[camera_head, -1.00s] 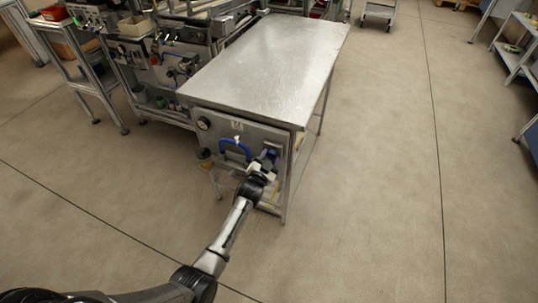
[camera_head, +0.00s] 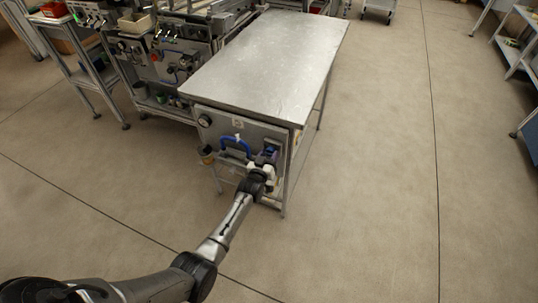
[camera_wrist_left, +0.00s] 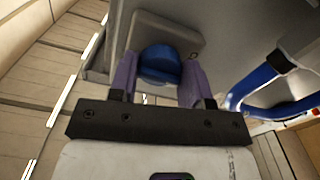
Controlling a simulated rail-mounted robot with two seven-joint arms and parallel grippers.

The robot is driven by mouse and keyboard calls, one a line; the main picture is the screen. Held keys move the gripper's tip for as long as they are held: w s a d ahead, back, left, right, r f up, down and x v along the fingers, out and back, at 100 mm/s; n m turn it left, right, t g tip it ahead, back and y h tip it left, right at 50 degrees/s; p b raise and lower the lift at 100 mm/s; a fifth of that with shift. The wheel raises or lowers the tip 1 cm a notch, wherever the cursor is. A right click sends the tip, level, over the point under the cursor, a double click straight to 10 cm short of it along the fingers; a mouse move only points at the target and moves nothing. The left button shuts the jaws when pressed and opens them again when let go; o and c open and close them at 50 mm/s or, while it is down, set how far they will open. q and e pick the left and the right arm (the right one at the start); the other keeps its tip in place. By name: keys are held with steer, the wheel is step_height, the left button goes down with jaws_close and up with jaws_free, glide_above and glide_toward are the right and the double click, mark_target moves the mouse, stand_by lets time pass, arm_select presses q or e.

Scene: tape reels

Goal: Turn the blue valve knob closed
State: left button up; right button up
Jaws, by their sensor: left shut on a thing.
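The blue valve knob (camera_wrist_left: 160,62) is round and sits on a grey square plate (camera_wrist_left: 183,33) in the left wrist view. My left gripper (camera_head: 265,160) reaches the right part of the panel (camera_head: 262,133) on the table's near end. Its two purple fingers flank the knob in the left wrist view, and the gripper is shut on it. In the head view the gripper mostly hides the knob. My right gripper is not in view.
A curved blue hose (camera_head: 236,146) is on the panel just left of the gripper, close to the right finger in the wrist view. A round gauge (camera_head: 205,121) is at the panel's upper left. The metal tabletop (camera_head: 265,60) is bare. Open floor lies to the right.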

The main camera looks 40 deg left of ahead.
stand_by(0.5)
arm_select(q)
steer(key=o, duration=0.9)
steer(key=shift+s, duration=0.1)
steer(key=shift+s+d+p, duration=0.1)
steer(key=shift+s+p, duration=0.15)
steer(key=shift+p, duration=0.05)
steer(key=shift+p+v, duration=2.15)
steer(key=shift+v, duration=4.4)
